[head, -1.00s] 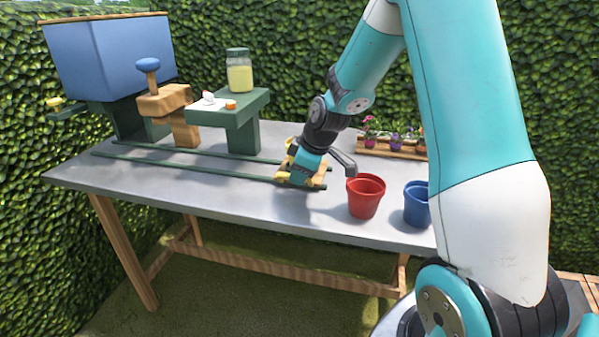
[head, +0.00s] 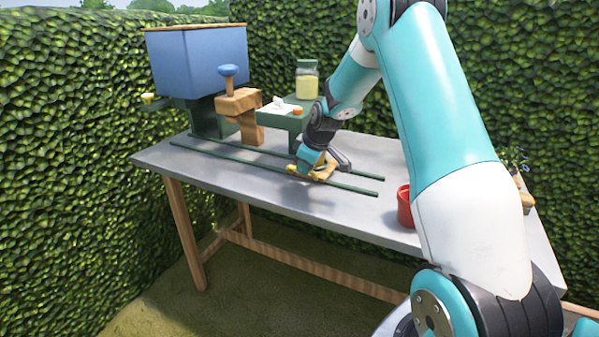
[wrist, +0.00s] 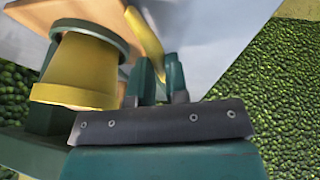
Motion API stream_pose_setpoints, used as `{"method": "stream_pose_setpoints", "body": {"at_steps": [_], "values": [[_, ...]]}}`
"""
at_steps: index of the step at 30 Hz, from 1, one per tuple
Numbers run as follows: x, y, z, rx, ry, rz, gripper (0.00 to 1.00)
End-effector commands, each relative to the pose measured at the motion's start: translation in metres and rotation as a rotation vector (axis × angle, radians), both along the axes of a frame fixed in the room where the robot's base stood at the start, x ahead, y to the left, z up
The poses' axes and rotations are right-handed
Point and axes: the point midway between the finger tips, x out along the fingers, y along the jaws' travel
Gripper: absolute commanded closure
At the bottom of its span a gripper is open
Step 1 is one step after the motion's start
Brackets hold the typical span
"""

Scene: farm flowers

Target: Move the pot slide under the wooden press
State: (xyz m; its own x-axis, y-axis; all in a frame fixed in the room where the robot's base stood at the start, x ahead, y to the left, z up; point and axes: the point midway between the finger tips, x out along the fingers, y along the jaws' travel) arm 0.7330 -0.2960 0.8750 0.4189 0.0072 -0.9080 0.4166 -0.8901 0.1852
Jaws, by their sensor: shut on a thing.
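The pot slide (head: 326,172), a small wooden carriage, sits on the green rails (head: 355,189), right of the wooden press. The wooden press (head: 238,104) has a blue knob on top and stands over the left part of the rails. My gripper (head: 308,168) is down at the slide. In the wrist view, my gripper (wrist: 161,80) is shut on the slide's yellow handle (wrist: 144,36). A yellow pot (wrist: 75,72) with a green ring around it is at the slide's wooden plate (wrist: 105,11). My gripper partly hides the slide in the head view.
A green stand (head: 287,121) with a jar (head: 307,80) is behind the rails. A red pot (head: 405,207) is at the right, partly behind my arm. The rails between slide and press look clear.

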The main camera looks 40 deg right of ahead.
Motion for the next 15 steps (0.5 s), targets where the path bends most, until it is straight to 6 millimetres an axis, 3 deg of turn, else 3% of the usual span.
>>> {"method": "stream_pose_setpoints", "body": {"at_steps": [10, 11, 12, 14, 15], "values": [[0.0019, -0.0026, -0.0006, 0.003, 0.001, -0.006, 1.0], [0.002, -0.0026, -0.0005, 0.003, 0.001, -0.006, 0.83], [0.002, -0.0024, -0.0005, 0.003, 0.001, -0.006, 0.74], [0.002, -0.0026, -0.0005, 0.003, 0.001, -0.007, 0.6], [0.002, -0.0027, -0.0005, 0.003, 0.001, -0.007, 0.6]]}}
